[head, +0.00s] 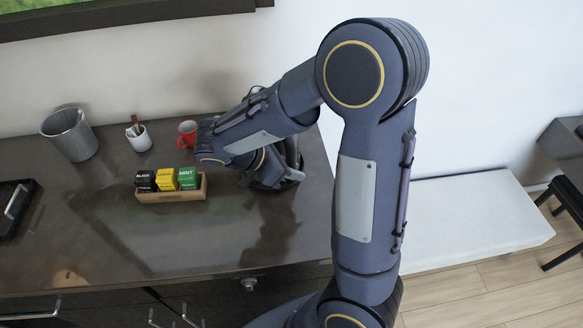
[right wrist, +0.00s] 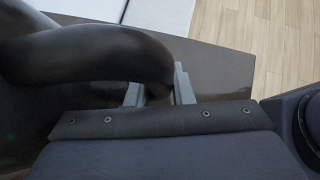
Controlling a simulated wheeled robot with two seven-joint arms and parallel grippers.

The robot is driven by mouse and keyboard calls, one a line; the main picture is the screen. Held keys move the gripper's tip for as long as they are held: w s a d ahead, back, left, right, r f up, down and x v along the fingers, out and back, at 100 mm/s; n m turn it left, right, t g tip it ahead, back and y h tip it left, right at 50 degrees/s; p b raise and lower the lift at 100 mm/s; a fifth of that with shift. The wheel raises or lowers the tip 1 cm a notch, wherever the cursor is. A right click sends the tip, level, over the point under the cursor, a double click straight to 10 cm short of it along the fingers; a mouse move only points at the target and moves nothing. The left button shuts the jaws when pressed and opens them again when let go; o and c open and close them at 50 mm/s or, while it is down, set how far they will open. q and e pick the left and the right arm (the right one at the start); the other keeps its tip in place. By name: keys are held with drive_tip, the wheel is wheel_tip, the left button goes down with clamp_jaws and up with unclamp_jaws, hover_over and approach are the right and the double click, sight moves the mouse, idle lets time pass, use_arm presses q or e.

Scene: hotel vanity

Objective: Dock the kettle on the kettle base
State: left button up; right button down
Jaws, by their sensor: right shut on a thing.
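The kettle (head: 268,168) is dark and stands at the right end of the counter in the head view, largely hidden under my right arm. In the right wrist view its thick black handle (right wrist: 100,55) curves in from the left, with the dark body at the left edge. My right gripper (right wrist: 158,92) is shut on the handle, one finger on each side. In the head view the fingers are hidden. I cannot pick out the kettle base for certain, nor tell whether the kettle rests on it. My left gripper is not in view.
A box of tea packets (head: 171,195) sits left of the kettle. A red mug (head: 188,133), a white cup with sticks (head: 138,138) and a grey bin (head: 69,134) stand along the back. A black tray (head: 14,207) lies far left. The front counter (head: 190,240) is clear.

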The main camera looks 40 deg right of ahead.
drive_tip(key=shift+r, duration=0.1)
drive_tip(key=shift+f+b, duration=0.3)
drive_tip(key=shift+f, duration=0.35)
idle(0.6)
drive_tip(key=c, duration=1.6)
unclamp_jaws()
drive_tip(key=shift+o, duration=0.3)
drive_tip(key=shift+f, duration=0.1)
drive_tip(key=p+v, duration=0.8)
drive_tip(key=v, duration=0.3)
